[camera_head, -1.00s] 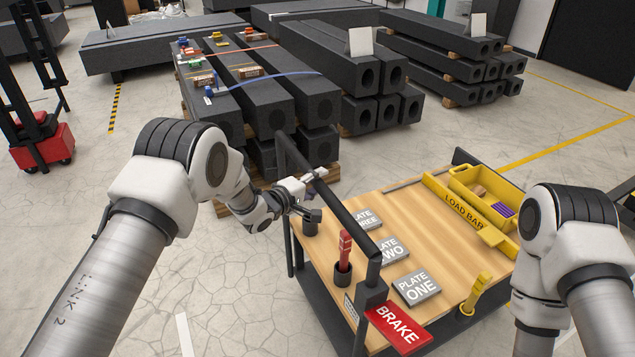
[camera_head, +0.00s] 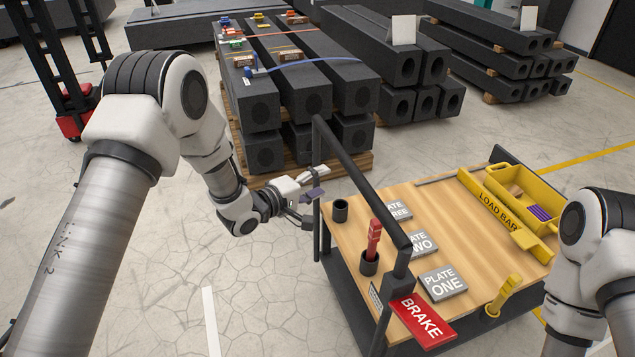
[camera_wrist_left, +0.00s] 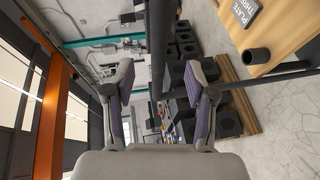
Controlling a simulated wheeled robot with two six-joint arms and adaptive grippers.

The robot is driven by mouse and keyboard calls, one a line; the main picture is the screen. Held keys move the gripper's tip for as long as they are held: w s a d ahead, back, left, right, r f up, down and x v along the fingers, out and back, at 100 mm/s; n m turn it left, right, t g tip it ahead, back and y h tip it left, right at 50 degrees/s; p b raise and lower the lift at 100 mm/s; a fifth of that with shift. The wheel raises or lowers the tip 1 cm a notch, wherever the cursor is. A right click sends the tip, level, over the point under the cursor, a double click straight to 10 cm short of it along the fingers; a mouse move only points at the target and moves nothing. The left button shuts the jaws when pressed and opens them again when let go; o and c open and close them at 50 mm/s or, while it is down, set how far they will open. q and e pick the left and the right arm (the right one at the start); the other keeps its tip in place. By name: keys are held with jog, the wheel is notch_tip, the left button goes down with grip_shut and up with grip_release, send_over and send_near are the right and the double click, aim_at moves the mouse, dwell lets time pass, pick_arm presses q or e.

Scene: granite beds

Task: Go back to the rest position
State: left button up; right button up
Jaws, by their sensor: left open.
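My left gripper (camera_head: 312,184) is open and empty. It is just left of the cart's dark handle frame (camera_head: 362,187), near its far upright. In the left wrist view its two fingers (camera_wrist_left: 158,100) stand apart with a dark bar passing between or behind them; I cannot tell which. My right arm (camera_head: 585,260) comes in at the right edge of the head view, and its gripper is out of view.
The wooden-topped cart (camera_head: 410,220) carries grey plates (camera_head: 443,283), a red-handled tool (camera_head: 374,238) in a cup, a yellow bin (camera_head: 525,198) and a red BRAKE plate (camera_head: 422,320). Granite beams (camera_head: 305,100) are stacked behind. Open floor lies left of the cart.

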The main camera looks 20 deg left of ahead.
dwell(0.3)
pick_arm(q)
jog(key=s+a+f+g+y, duration=0.2)
jog(key=s+f+g+y, duration=0.35)
jog(key=s+f, duration=1.4)
jog(key=s+a+f+m+g+y, duration=0.1)
jog(key=s+a+f+m+g, duration=0.1)
jog(key=s, duration=0.5)
jog(key=s+a+f+m+g+y, duration=0.1)
jog(key=s+a+m+g, duration=0.1)
jog(key=s, duration=0.5)
jog(key=s+a+f+m+g+y, duration=0.1)
jog(key=s+a+f+m+g, duration=0.1)
jog(key=s+m+g, duration=0.2)
jog(key=s+m, duration=0.2)
jog(key=s, duration=0.2)
jog(key=shift+a+f, duration=0.3)
